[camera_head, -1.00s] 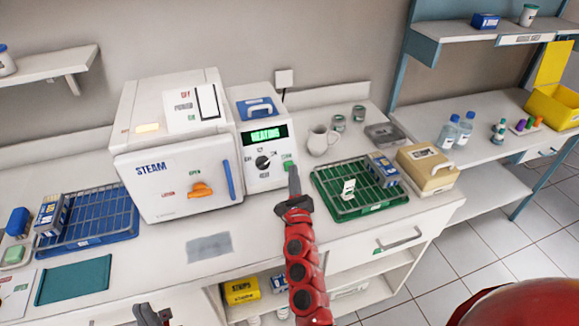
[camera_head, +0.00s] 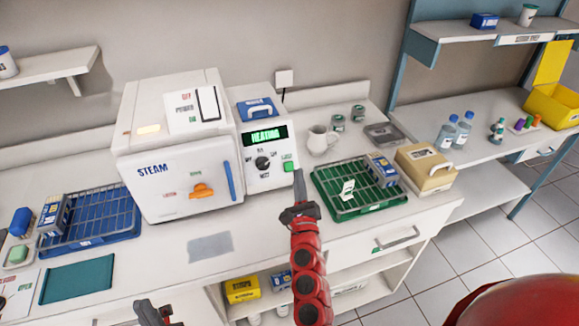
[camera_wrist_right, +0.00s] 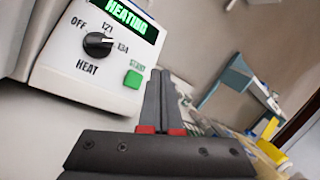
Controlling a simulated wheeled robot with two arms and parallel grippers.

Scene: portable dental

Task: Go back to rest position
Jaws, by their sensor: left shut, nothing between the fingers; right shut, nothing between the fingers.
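My right gripper (camera_head: 299,188) is shut and empty. Its tips stand in front of the steam machine's control panel (camera_head: 264,158), just right of and below the green start button (camera_head: 288,166). In the right wrist view my closed fingers (camera_wrist_right: 160,100) are apart from the green button (camera_wrist_right: 133,79). The panel's display (camera_wrist_right: 128,14) glows green and reads HEATING. My left gripper (camera_head: 153,314) is at the bottom edge of the head view, shut and holding nothing, over the front of the counter.
The white steam machine (camera_head: 180,150) stands on the counter. A blue rack (camera_head: 95,222) is to its left, a green rack (camera_head: 350,205) to its right. A teal mat (camera_head: 77,279) lies front left.

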